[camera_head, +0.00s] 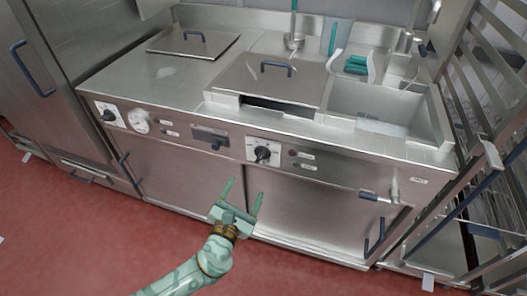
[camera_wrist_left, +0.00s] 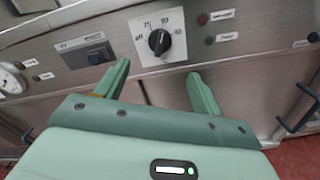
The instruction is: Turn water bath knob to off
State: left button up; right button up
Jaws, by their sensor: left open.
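The black knob (camera_head: 262,154) sits on a white dial plate in the middle of the steel unit's front panel. In the left wrist view the knob (camera_wrist_left: 159,42) is near the top centre, with numbers such as 75, 90 and 40 around it. My left gripper (camera_head: 241,190) is open and empty, in front of the panel and below the knob. In the left wrist view its two fingers (camera_wrist_left: 158,78) point up toward the panel, one on each side below the knob and apart from it. My right gripper is not in view.
Another black knob (camera_head: 108,115) and a round gauge (camera_head: 139,121) are at the panel's left. A tap with a dark handle (camera_head: 375,196) sticks out at right. Red floor (camera_head: 110,240) lies open in front.

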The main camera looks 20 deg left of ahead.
aim_at(259, 160)
pick_arm(q)
jog(key=w+b, duration=0.1)
jog(key=w, duration=0.4)
jog(key=w+b, duration=0.1)
jog(key=w, duration=0.4)
jog(key=shift+w+d+f, duration=0.15)
jog(key=shift+w+b, duration=0.3)
jog(key=shift+w, duration=0.05)
jog(key=shift+w, duration=0.15)
